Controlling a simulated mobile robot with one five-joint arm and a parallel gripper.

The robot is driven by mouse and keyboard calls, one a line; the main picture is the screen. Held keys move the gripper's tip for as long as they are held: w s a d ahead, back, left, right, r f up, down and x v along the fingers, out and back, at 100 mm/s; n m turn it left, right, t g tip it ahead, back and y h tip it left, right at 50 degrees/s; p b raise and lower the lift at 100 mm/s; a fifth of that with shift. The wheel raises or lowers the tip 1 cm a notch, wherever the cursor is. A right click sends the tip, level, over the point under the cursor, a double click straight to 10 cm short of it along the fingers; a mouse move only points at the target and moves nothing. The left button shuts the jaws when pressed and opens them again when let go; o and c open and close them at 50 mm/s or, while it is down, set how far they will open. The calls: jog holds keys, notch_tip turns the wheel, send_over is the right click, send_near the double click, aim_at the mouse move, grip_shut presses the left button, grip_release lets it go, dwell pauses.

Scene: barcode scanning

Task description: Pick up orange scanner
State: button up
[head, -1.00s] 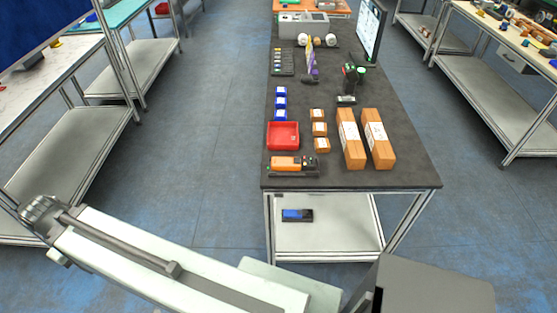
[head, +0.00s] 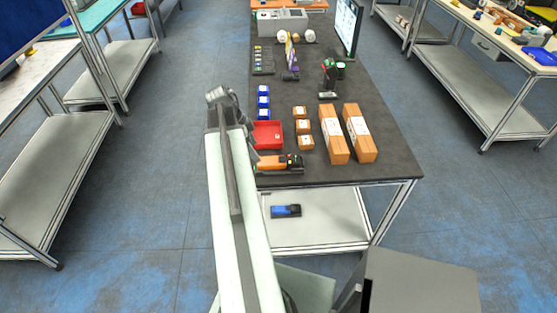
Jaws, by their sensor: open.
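The orange scanner (head: 273,163) lies flat on the dark table top near its front left corner. It has a black end with small coloured buttons on the right, and its left end is partly hidden by my arm. My gripper (head: 252,155) is mostly hidden behind my arm's pale upper link. Only a small grey part shows, just left of the scanner and by the red tray. It is open, with nothing seen in it. I cannot tell whether it touches the scanner.
A red tray (head: 267,134) sits just behind the scanner, with blue boxes (head: 263,103) behind it. Small brown boxes (head: 304,127) and two long cartons (head: 334,135) stand to the right. A blue and black device (head: 286,211) lies on the lower shelf. The table's front right corner is clear.

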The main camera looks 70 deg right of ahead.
aim_at(272, 160)
jog(key=s, duration=0.1)
jog(key=s+d+m, duration=0.1)
jog(key=s, duration=0.1)
jog(key=shift+d+r+m, duration=0.15)
jog(key=shift+d+m, duration=0.15)
jog(key=b+x, duration=0.2)
jog(key=shift+a+f, duration=0.1)
jog(key=shift+f, duration=0.2)
jog(key=b+x, duration=0.5)
jog(key=shift+s+f, duration=0.2)
jog(key=shift+r, duration=0.15)
grip_shut()
jog(key=shift+r, duration=0.15)
